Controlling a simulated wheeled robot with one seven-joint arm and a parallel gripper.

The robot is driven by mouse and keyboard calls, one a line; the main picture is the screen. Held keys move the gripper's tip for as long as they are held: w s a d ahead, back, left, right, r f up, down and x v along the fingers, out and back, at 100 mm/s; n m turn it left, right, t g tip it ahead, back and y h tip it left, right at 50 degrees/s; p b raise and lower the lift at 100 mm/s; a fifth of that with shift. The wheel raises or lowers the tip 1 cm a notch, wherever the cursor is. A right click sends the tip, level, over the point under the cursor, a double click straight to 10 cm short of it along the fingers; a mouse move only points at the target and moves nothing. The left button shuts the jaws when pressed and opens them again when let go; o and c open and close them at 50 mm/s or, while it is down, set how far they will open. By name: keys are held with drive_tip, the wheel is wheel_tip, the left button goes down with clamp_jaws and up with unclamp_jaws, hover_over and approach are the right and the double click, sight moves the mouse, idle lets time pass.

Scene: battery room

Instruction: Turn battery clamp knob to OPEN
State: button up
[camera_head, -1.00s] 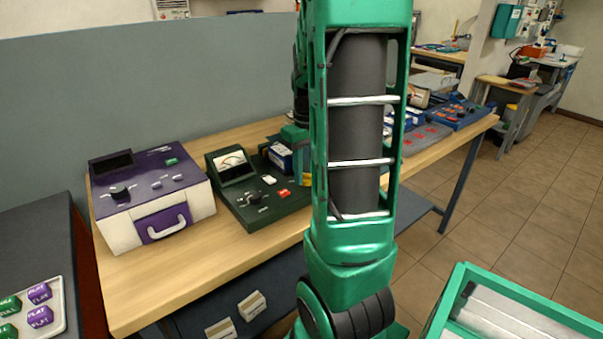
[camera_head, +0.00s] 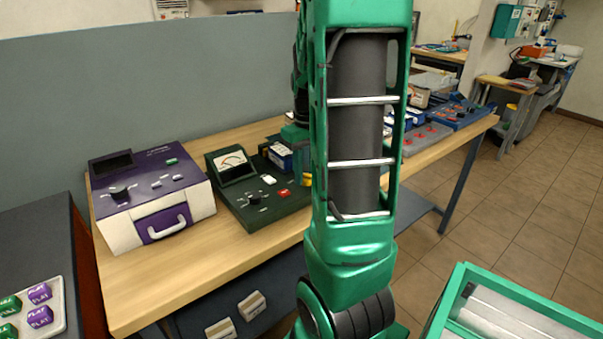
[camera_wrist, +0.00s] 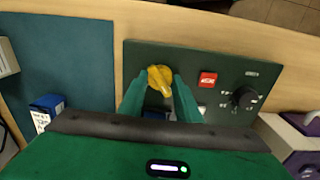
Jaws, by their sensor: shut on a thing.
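The yellow clamp knob (camera_wrist: 160,80) sits on the dark green tester panel (camera_wrist: 140,56) in the wrist view. My gripper (camera_wrist: 160,88) has its two green fingers on either side of the knob, shut on it. In the head view, the green tester (camera_head: 280,208) stands on the wooden bench, and my arm hides most of the knob and my fingers. A blue-and-white battery (camera_head: 281,155) shows at the tester's back. The markings around the yellow knob cannot be read.
A red button (camera_wrist: 207,79) and a black dial (camera_wrist: 244,97) are on the same panel, right of my fingers in the wrist view. A purple-and-white charger (camera_head: 150,195) stands at the bench's left. A tray of purple and green pieces (camera_head: 58,318) is at the lower left.

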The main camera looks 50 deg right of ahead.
drive_tip(key=shift+w+a, duration=0.1)
drive_tip(key=o, duration=1)
drive_tip(key=shift+o, duration=0.4)
wheel_tip(320, 180, up, 11)
drive_tip(key=shift+f, duration=0.2)
